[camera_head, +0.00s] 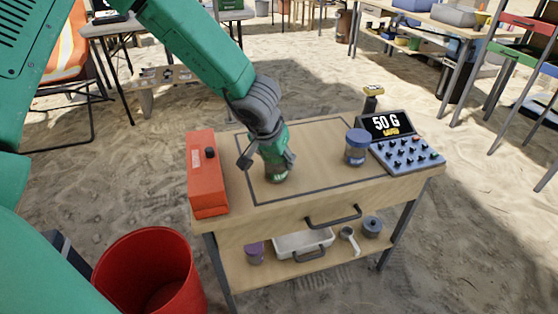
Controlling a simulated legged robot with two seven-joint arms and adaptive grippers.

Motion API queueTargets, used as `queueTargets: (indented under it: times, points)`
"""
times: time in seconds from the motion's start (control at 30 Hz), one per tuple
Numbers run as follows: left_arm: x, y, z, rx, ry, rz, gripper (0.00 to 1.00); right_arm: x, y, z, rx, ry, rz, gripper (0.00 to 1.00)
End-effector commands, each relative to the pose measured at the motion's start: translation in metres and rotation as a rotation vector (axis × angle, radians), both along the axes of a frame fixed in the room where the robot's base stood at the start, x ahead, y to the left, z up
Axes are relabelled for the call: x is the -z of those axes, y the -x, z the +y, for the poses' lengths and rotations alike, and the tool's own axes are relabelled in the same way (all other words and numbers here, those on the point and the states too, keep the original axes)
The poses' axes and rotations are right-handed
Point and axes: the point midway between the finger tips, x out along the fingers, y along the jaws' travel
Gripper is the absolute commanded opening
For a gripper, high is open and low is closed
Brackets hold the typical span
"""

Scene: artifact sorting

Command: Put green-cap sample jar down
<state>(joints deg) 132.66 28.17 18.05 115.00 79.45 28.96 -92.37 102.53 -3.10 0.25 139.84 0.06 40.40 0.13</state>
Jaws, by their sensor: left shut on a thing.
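My left gripper (268,155) reaches down over the wooden table (310,145) and is shut on the green-cap sample jar (277,174). The jar is upright inside the dark outlined rectangle, at its left part. The fingers hide most of its upper body, and I cannot tell whether its base touches the tabletop. A blue-cap jar (357,147) stands apart to the right, by the outline's right side. My right gripper is not in view.
A red box (206,174) lies on the table's left end. A scale (400,143) reading "50 G" is at the right end. The lower shelf (290,270) holds a purple-lidded jar and a white tray. A red bin (150,275) stands at lower left. The outlined area's middle is clear.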

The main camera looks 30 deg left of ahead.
Motion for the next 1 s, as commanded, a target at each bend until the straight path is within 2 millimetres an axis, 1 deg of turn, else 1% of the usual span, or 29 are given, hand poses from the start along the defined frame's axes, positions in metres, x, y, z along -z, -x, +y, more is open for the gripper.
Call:
queueTargets:
  times: [0.03,0.07,0.1,0.43,0.53,0.67,0.8,1.0]
  points:
    - [0.001,0.000,0.000,0.000,-0.001,0.001,0.53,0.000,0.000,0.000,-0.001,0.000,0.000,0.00]
    - [0.001,0.000,-0.001,0.000,-0.001,0.001,0.63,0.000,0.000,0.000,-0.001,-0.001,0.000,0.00]
    - [0.000,0.000,-0.001,0.000,-0.003,0.001,0.68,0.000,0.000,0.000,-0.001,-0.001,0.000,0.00]
    - [-0.002,0.000,-0.005,-0.001,-0.007,0.001,0.68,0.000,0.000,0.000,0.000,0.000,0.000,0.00]
    - [-0.008,0.002,-0.003,-0.001,-0.004,0.000,0.68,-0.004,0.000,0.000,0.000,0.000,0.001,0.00]
    - [-0.028,0.009,-0.003,0.000,-0.002,-0.001,0.68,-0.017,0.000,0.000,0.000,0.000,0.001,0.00]
    - [-0.059,0.020,-0.004,-0.001,-0.003,-0.002,0.68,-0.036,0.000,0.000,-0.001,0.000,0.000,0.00]
    - [-0.095,0.035,-0.007,0.000,-0.005,0.000,0.68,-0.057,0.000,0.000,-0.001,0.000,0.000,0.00]
